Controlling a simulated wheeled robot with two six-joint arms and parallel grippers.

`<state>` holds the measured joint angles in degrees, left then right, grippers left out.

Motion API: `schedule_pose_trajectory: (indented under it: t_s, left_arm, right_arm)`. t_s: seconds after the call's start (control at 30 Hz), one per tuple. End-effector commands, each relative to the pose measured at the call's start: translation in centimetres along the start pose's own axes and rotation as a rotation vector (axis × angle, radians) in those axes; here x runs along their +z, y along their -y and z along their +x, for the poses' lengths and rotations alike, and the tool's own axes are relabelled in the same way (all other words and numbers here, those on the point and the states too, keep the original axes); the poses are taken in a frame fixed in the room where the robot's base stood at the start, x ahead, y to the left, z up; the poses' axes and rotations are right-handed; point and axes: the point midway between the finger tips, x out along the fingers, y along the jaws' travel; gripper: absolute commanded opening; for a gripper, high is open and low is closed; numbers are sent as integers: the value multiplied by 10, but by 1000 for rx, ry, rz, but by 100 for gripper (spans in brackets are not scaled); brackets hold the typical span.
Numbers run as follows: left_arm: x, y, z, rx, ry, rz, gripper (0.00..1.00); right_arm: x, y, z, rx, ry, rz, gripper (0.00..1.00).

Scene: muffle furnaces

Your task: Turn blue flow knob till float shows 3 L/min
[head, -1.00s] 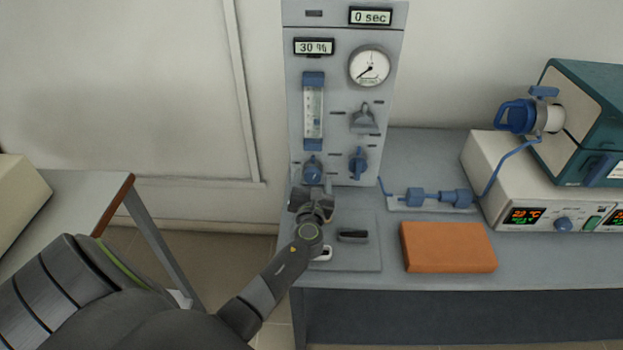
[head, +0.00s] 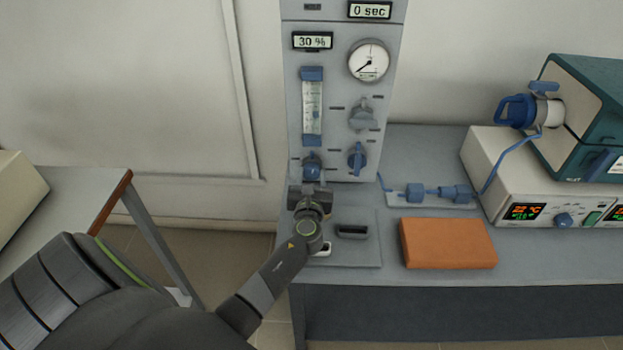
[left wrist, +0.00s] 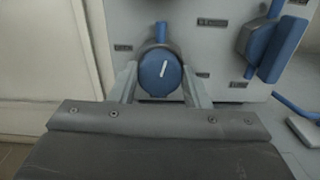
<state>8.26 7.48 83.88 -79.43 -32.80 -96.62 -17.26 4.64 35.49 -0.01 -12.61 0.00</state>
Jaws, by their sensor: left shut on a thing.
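The blue flow knob (left wrist: 160,73) is a round blue dial with a white mark, tilted slightly right of upright. In the head view the knob (head: 312,167) sits low on the grey panel, below the flow tube (head: 312,108). My left gripper (left wrist: 160,82) has one finger on each side of the knob and is shut on it. In the head view my left gripper (head: 312,184) covers the knob's lower part. The float inside the tube is too small to read. My right gripper is not in view.
A second blue knob (head: 357,158) is close to the right of the held one. A grey valve (head: 362,115) and a gauge (head: 369,61) are above it. An orange block (head: 447,243) lies on the bench. A furnace (head: 595,110) stands at the far right.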

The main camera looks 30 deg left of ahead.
Motion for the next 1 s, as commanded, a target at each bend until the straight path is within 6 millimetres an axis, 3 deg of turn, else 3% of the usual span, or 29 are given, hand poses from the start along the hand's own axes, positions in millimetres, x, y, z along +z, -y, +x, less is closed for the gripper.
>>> schedule_pose_trajectory:
  t_s: [0.5, 1.0]
  left_arm:
    - [-2, -1, 0, -1, 0, -318, 20]
    - [0, -1, 0, 0, 0, -377, 20]
  right_arm:
    - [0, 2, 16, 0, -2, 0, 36]
    - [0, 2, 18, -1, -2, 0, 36]
